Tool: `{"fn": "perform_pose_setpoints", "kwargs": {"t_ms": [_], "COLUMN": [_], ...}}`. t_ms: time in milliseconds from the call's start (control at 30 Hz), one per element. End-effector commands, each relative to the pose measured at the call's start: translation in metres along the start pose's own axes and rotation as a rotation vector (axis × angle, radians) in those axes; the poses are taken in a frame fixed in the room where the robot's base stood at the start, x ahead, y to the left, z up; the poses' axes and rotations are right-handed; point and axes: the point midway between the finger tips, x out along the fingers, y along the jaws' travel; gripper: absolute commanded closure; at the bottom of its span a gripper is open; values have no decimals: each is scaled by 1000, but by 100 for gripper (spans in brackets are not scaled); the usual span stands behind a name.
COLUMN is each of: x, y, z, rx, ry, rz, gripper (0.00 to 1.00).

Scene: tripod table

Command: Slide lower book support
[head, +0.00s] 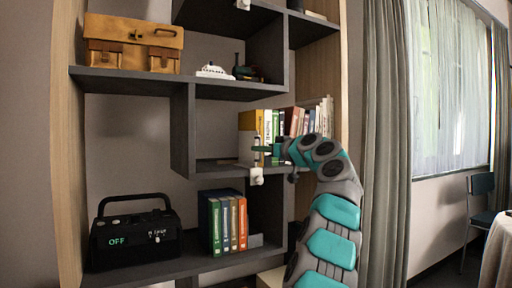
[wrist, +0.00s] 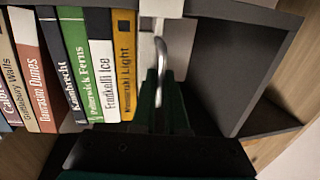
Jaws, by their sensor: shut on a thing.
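My gripper (head: 259,149) reaches in from the right in front of the books. In the wrist view its green fingers (wrist: 163,100) are shut on the handle. The yellow book (wrist: 123,60) is the nearest book, close to the plate.
A row of books (head: 300,120) fills the right part of the middle shelf. Another white bracket (head: 243,5) shows on the top shelf. A dark upright panel (head: 182,130) bounds the middle shelf at left, with free room before it.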

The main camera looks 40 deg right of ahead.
Motion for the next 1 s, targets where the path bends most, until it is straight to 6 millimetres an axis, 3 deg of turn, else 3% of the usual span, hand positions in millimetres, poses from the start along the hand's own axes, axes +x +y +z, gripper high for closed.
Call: {"fn": "perform_pose_setpoints", "kwargs": {"t_ms": [267,300,400,733,1000], "x": [2,2,2,-2,-36], "y": [2,2,2,0,0], "z": [8,8,8,4,5], "rx": [3,3,3,1,0], "ry": [-13,-13,-12,-6,-3], "rz": [0,-1,0,-1,-1], "gripper": [100,88,77,77,77]}}
